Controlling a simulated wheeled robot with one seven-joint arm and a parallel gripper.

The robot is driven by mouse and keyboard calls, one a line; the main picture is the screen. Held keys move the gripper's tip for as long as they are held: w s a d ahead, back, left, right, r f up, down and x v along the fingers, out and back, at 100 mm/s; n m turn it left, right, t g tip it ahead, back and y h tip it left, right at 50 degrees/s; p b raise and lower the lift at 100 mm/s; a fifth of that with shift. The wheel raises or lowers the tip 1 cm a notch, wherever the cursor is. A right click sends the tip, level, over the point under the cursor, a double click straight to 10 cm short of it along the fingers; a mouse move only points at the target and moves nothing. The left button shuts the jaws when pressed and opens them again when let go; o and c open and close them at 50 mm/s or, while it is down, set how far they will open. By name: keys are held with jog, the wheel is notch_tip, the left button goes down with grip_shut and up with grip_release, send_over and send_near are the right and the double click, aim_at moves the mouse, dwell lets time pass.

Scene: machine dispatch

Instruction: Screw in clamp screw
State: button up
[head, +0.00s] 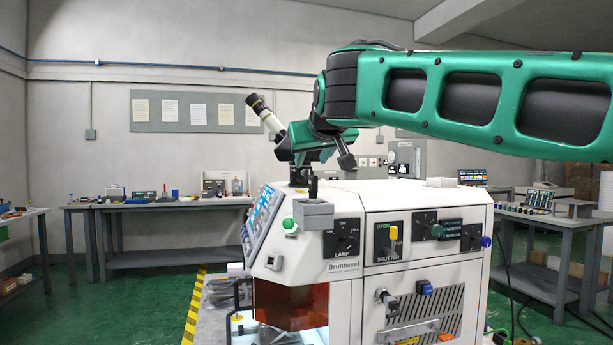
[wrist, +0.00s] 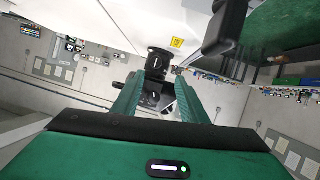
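My gripper (wrist: 158,80) shows in the wrist view with its two green fingers apart. A black clamp-like fitting (wrist: 157,62) with a round top lies between and beyond the fingertips, and a small black stub (wrist: 119,85) shows just left of the left finger. I cannot tell for sure which part is the clamp screw, nor whether a finger touches the fitting. In the head view, my green arm reaches over the white machine (head: 347,310), and my gripper end is above its top left. A black post (head: 300,176) stands on the machine top below it. My fingertips are not clear there.
The machine front carries a grey box (head: 313,214), a yellow shutter lever (head: 393,235) and several knobs. A workbench (head: 170,204) stands at the back left, another (head: 540,220) at the right. Green floor (head: 130,300) is clear at the left.

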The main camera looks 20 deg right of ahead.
aim_at(309, 173)
jog(key=x, duration=0.9)
jog(key=shift+d+f, duration=0.1)
jog(key=shift+d, duration=0.3)
